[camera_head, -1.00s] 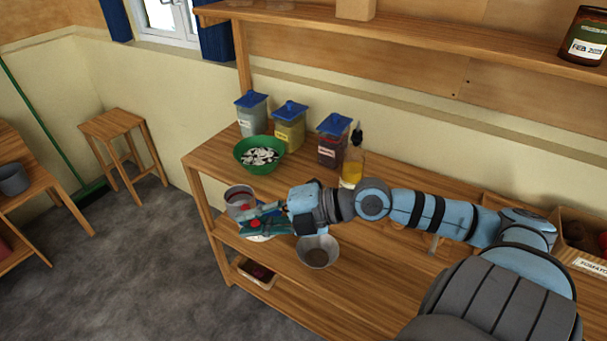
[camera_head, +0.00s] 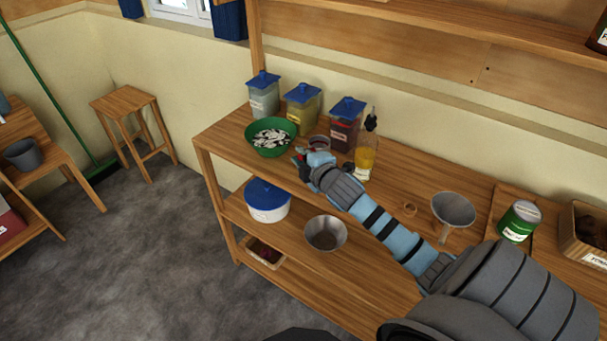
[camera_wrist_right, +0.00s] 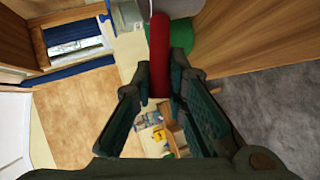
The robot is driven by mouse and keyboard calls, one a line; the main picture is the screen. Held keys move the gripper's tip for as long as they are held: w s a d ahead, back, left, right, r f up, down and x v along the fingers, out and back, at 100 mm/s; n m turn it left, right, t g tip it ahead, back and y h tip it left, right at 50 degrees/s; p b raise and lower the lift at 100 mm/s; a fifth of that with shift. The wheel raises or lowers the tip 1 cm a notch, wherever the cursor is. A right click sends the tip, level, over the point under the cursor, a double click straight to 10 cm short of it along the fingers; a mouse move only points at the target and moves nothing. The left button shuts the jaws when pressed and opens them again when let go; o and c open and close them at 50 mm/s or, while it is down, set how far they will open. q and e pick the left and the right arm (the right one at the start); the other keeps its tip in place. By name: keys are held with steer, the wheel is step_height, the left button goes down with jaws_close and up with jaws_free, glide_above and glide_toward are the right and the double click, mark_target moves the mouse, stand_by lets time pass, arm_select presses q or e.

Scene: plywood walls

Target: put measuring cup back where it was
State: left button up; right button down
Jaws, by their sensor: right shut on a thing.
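The measuring cup (camera_head: 318,143) shows partly above my right gripper in the head view, a small greyish cup with dark red inside. It is in front of the gap between the yellow and dark red jars. My right gripper (camera_head: 303,157) is shut on its red handle, which shows between the fingers in the right wrist view (camera_wrist_right: 158,55). The arm hides part of the cup, and I cannot tell whether it touches the worktop. My left gripper is not in view.
A green bowl (camera_head: 271,150) stands left of the cup. Jars with blue lids (camera_head: 303,108) and an oil bottle (camera_head: 366,158) stand behind. A funnel (camera_head: 453,209), ring (camera_head: 409,209) and green can (camera_head: 519,222) are to the right. The lower shelf holds a lidded pot (camera_head: 267,203) and metal bowl (camera_head: 325,233).

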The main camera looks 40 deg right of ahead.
step_height(320, 180, down, 7)
steer(key=shift+a+r+b, duration=0.1)
steer(key=shift+b, duration=0.55)
steer(key=shift+r, duration=0.1)
steer(key=c, duration=1.6)
jaws_free()
